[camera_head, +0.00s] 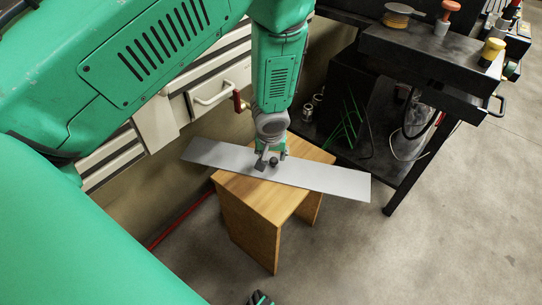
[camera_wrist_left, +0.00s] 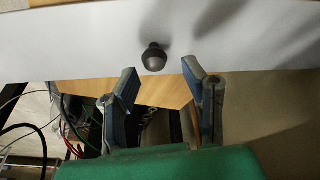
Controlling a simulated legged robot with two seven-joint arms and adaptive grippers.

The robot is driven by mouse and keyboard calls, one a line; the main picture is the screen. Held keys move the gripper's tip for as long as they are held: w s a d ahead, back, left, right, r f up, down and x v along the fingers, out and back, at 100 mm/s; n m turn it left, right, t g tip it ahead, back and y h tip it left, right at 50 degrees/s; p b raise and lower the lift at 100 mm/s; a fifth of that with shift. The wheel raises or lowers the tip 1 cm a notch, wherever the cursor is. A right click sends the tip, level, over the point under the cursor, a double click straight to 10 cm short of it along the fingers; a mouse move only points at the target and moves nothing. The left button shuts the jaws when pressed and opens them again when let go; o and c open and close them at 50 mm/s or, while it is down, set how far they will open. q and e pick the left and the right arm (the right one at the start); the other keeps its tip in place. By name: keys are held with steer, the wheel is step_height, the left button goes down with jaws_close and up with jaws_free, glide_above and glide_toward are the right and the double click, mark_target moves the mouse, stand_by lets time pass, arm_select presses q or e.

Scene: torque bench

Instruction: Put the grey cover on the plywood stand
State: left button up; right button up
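The grey cover (camera_head: 320,178) is a long flat plate with a small dark knob (camera_wrist_left: 154,57) on its upper face. In the head view it lies across the top of the plywood stand (camera_head: 250,222), slanted to it, with both ends overhanging. Whether it rests fully on the stand cannot be told. My left gripper (camera_head: 270,162) is just above the cover, beside the knob. In the left wrist view its two fingers (camera_wrist_left: 160,72) are apart and empty, with the knob just beyond their tips. A dark and green piece at the bottom edge, perhaps my right gripper (camera_head: 260,298), barely shows.
A black workbench (camera_head: 425,50) with tools stands at the right, with cables and cans on its lower shelf. White drawers (camera_head: 215,90) with handles are behind the stand at the left. A red cable (camera_head: 180,219) lies on the floor. The concrete floor (camera_head: 450,235) at the right is clear.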

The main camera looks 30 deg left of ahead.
mark_target(271, 175)
arm_select(q)
steer(key=s+d+r+p, duration=0.2)
steer(key=d+r, duration=0.1)
steer(key=r, duration=0.5)
steer(key=shift+m+g+h, duration=0.4)
steer(key=shift+m, duration=0.4)
steer(key=s+f, duration=0.1)
steer(key=s, duration=0.1)
steer(key=s+f, duration=0.2)
steer(key=s, duration=0.1)
steer(key=s+f, duration=0.2)
steer(key=shift+s+d, duration=0.2)
steer(key=s+f+m+g, duration=0.1)
steer(key=s+f+m, duration=0.2)
steer(key=s, duration=0.7)
steer(key=s+f+m+g, duration=0.1)
steer(key=s+f+m, duration=0.15)
steer(key=s, duration=0.75)
step_height(271, 175, up, 9)
steer(key=d+p, duration=0.1)
steer(key=p, duration=0.8)
steer(key=shift+r+h+p, duration=0.2)
steer(key=shift+h+p, duration=0.1)
steer(key=shift+p, duration=0.1)
arm_select(e)
step_height(271, 175, up, 12)
steer(key=d, duration=0.1)
steer(key=shift+d, duration=0.2)
